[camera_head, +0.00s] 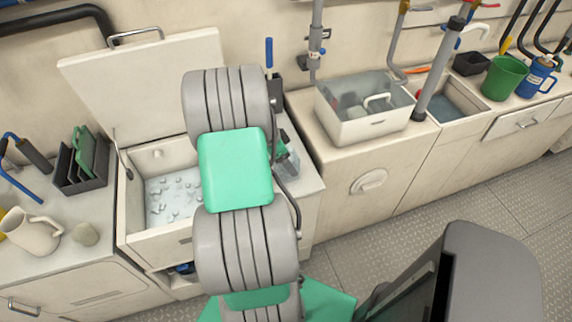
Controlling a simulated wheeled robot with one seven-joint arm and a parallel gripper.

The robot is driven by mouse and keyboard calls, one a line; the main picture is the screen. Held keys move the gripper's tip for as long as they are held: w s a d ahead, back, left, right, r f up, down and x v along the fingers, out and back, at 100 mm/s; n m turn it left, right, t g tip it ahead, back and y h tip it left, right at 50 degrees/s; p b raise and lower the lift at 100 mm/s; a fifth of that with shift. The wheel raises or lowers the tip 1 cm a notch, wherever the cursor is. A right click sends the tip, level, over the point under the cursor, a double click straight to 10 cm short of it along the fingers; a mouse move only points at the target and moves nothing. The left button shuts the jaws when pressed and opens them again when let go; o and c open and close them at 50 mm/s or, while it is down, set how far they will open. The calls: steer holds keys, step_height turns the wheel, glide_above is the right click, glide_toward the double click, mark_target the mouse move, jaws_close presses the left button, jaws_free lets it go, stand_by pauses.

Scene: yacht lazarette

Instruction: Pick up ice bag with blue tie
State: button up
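I cannot make out an ice bag with a blue tie. An open ice chest (137,192) at the left holds loose ice cubes (172,198) in pale water or ice, its lid raised against the wall. A small blue item (184,268) shows in a dark gap below the chest, too small to identify. My grey and green arm stands in front of the chest and hides its right part. My gripper does not show.
A white bin (362,128) with unclear contents stands on the middle counter. A green bucket (503,78) and blue mug (537,77) stand at the right. A cream jug (30,230) and dark rack (80,172) are at the left. Metal floor (470,205) is clear at right.

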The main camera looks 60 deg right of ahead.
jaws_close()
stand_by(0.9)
